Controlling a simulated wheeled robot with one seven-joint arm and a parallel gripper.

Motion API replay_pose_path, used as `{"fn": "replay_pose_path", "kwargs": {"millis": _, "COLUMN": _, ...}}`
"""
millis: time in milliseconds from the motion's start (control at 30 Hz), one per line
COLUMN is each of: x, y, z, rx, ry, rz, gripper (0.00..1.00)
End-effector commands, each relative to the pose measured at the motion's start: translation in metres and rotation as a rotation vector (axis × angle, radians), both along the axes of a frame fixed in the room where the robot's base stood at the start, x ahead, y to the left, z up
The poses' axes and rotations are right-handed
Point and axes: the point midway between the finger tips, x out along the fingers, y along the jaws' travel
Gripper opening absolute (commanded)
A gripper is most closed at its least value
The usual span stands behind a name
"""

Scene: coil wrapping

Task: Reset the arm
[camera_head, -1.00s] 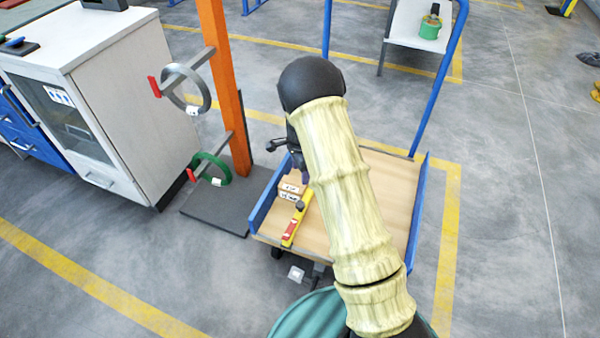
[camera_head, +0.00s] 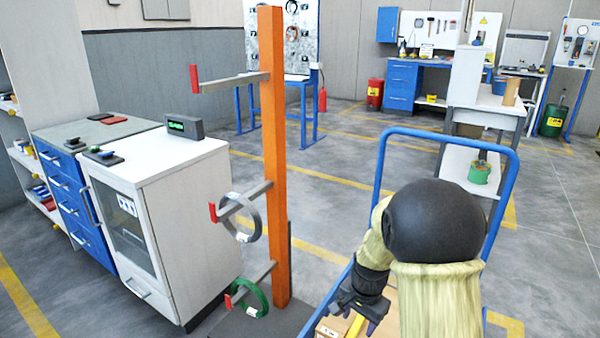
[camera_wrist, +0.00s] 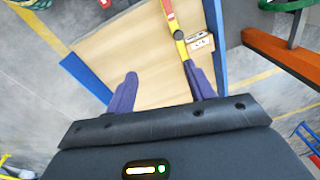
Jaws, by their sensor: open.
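My gripper (camera_wrist: 163,92) is open and empty in the wrist view, its two dark purple fingers spread apart above the wooden deck (camera_wrist: 130,55) of the blue cart. In the head view my gripper (camera_head: 358,312) shows low in the picture, over the cart, at the end of my folded arm. Part of it is hidden by my arm. A yellow and red tool (camera_wrist: 181,42) and a small box (camera_wrist: 200,42) lie on the cart deck beside the right finger in the wrist view.
An orange post (camera_head: 272,150) with three pegs stands left of the cart. A grey coil (camera_head: 240,217) and a green coil (camera_head: 250,298) hang on its lower pegs. A white cabinet (camera_head: 165,210) stands further left. The cart's blue handle (camera_head: 440,137) rises behind my arm.

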Motion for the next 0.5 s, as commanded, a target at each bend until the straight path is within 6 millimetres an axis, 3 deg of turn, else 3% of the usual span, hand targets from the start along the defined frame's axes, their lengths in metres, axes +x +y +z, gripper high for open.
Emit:
{"fn": "replay_pose_path", "kwargs": {"millis": 200, "x": -0.065, "y": -0.005, "z": 0.039, "rx": -0.042, "ry": -0.064, "rz": 0.311, "gripper": 0.54}}
{"fn": "replay_pose_path", "kwargs": {"millis": 500, "x": -0.128, "y": -0.008, "z": 0.059, "rx": -0.110, "ry": -0.116, "rz": 0.620, "gripper": 0.54}}
